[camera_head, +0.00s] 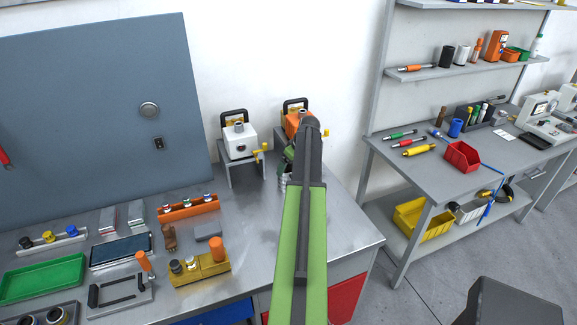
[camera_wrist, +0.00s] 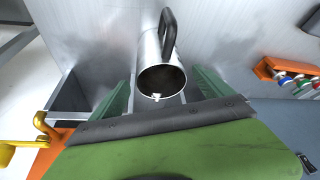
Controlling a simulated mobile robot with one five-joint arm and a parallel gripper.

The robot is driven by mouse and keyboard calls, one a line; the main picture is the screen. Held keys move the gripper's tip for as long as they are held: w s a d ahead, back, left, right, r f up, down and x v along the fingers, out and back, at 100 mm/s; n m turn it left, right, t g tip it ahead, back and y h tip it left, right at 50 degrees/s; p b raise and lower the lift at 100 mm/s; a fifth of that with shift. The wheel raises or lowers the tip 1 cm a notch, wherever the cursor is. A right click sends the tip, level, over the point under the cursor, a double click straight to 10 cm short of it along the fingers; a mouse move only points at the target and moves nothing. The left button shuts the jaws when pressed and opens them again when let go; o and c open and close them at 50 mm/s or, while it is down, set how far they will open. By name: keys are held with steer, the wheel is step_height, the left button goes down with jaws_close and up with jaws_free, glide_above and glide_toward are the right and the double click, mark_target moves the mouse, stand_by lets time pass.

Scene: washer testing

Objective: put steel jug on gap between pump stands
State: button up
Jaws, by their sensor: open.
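The steel jug (camera_wrist: 162,82), a shiny cylinder with a black handle, shows in the wrist view with its open mouth towards the camera. My gripper (camera_wrist: 164,92) is open, with one green finger on each side of the jug; I cannot tell whether they touch it. In the head view my arm hides most of the jug. The left pump stand (camera_head: 246,176) carries a white pump (camera_head: 239,141). The right pump stand (camera_head: 281,139) carries an orange pump (camera_head: 292,122) and is partly behind my arm. A narrow gap lies between the stands.
An orange rack (camera_head: 188,207), a yellow block with fittings (camera_head: 199,270) and a green tray (camera_head: 42,279) lie on the left of the steel bench. Yellow valve handles (camera_head: 261,153) stick out near the gap. The bench right of my arm is clear.

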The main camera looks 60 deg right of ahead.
steer(key=p+v, duration=0.7)
steer(key=v, duration=0.2)
steer(key=shift+r, duration=0.3)
steer(key=shift+s, duration=0.15)
